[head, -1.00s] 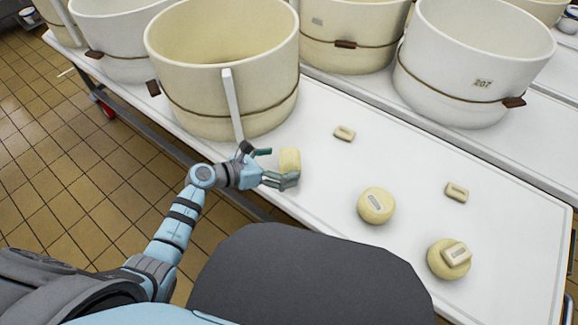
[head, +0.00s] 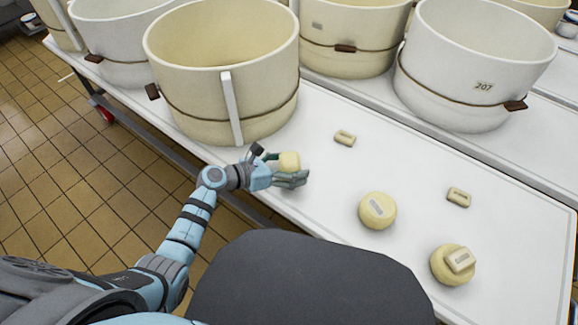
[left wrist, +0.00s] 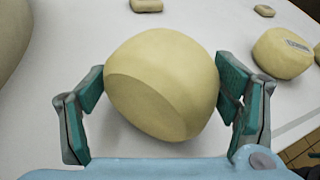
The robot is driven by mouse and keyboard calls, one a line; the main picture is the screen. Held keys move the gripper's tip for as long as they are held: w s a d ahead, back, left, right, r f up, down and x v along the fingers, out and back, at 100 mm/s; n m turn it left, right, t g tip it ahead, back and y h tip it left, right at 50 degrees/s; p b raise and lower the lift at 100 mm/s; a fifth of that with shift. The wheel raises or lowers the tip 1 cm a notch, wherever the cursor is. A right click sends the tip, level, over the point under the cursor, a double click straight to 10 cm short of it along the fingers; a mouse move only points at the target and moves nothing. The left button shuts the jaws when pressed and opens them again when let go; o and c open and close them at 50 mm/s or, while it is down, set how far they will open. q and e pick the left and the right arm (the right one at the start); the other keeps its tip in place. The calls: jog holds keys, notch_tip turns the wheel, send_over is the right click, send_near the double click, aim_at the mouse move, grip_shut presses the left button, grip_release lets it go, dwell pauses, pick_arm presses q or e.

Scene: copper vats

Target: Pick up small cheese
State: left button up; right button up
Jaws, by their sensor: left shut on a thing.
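The small cheese (head: 289,161) is a pale yellow, rounded block between the fingers of my left gripper (head: 283,168), near the table's front edge. In the left wrist view the small cheese (left wrist: 163,84) looks large and tilted, with a flat face toward the camera. The green finger pads of my left gripper (left wrist: 170,95) are on either side of it, shut on it. Whether its underside is clear of the table is hard to tell. My right gripper is not in view.
Two round cheeses, one labelled (head: 377,210) and one with a small block on top (head: 448,267), lie to the right on the white table (head: 330,200). Small blocks (head: 345,138) (head: 458,197) lie nearby. A large cream vat (head: 222,80) stands behind my gripper, a white vat (head: 455,75) at back right.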

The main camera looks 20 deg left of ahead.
aim_at(287, 159)
pick_arm(q)
jog(key=shift+r, duration=0.3)
notch_tip(287, 159, up, 3)
jog(key=shift+p, duration=1.15)
notch_tip(287, 159, up, 16)
jog(key=p, duration=0.7)
jog(key=shift+r, duration=0.25)
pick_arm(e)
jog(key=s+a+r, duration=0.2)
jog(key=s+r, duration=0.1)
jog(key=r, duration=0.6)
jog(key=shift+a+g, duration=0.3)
